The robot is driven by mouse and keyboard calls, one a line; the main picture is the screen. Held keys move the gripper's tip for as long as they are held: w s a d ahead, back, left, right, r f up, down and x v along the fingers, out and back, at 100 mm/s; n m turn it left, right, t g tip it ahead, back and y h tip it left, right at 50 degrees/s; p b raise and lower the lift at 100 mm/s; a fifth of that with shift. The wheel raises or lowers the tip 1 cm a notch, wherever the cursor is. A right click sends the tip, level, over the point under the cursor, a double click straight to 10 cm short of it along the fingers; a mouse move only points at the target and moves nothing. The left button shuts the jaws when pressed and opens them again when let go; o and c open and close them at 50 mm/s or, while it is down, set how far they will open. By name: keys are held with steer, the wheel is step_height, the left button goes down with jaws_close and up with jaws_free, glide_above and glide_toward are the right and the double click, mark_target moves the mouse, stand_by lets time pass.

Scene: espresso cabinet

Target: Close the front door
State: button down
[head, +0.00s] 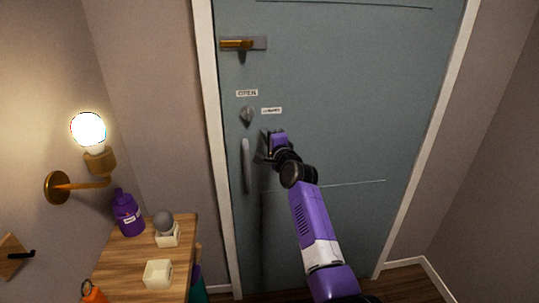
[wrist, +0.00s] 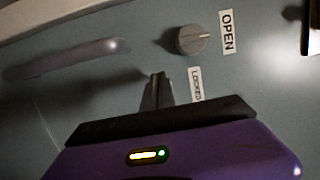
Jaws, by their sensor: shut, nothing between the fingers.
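The front door (head: 340,100) is a blue-grey panel that appears to sit flush in its white frame, with no gap that I can make out. A vertical grey handle (head: 246,165) is on its left side; it also shows in the wrist view (wrist: 65,60). A round lock knob (head: 247,115) sits above the handle and shows in the wrist view (wrist: 192,39), beside "OPEN" and "LOCKED" labels. My gripper (head: 265,146) is shut and empty, just right of the handle and below the knob; its fingertips (wrist: 158,88) show near the door. I cannot tell whether they touch it.
A brass latch (head: 240,44) is high on the door's left side. A lit wall lamp (head: 88,130) is at the left. The floor by the door's right is clear.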

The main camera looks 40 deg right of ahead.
steer(key=s+a, duration=0.6)
steer(key=s, duration=0.3)
steer(key=shift+s, duration=0.15)
